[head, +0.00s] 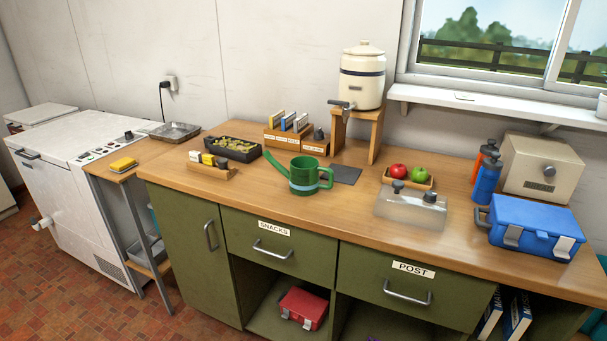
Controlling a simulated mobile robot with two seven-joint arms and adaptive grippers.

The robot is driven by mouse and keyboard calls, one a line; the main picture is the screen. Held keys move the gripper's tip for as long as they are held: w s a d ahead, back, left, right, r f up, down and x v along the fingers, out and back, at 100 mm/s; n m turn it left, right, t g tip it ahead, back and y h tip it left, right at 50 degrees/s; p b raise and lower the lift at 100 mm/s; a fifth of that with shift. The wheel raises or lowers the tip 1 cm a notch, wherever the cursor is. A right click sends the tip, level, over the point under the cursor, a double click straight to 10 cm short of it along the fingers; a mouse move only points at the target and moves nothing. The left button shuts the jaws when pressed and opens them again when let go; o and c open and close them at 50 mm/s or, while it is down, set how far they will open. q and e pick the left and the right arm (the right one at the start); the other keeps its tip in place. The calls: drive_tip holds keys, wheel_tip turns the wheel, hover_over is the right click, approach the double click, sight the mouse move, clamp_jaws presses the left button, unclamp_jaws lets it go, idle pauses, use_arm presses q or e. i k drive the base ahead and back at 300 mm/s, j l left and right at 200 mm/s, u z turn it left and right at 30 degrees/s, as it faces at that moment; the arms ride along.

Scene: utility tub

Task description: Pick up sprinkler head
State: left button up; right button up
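I cannot pick out a sprinkler head with certainty. A green watering can (304,177) stands on the wooden worktop, with its spout pointing left and its handle to the right. No separate head is clear at the spout's tip. A small dark grey piece (319,134) sits upright on a labelled wooden block behind the can; it is too small to identify. Two dark knob-like pieces (398,187) show at a translucent box (411,208) near the worktop's front edge. Neither of my grippers is in view.
Along the worktop (345,207) are a black tray (231,149), a dispenser (362,78) on a wooden stand, a fruit tray (407,180), two bottles (487,178), a beige box (541,168) and a blue case (533,226). Bare wood lies right of the can.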

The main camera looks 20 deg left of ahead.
sight(222, 162)
drive_tip(key=u, duration=1.25)
drive_tip(key=i+j+z, duration=0.15)
drive_tip(key=i+z, duration=0.25)
drive_tip(key=i, duration=0.4)
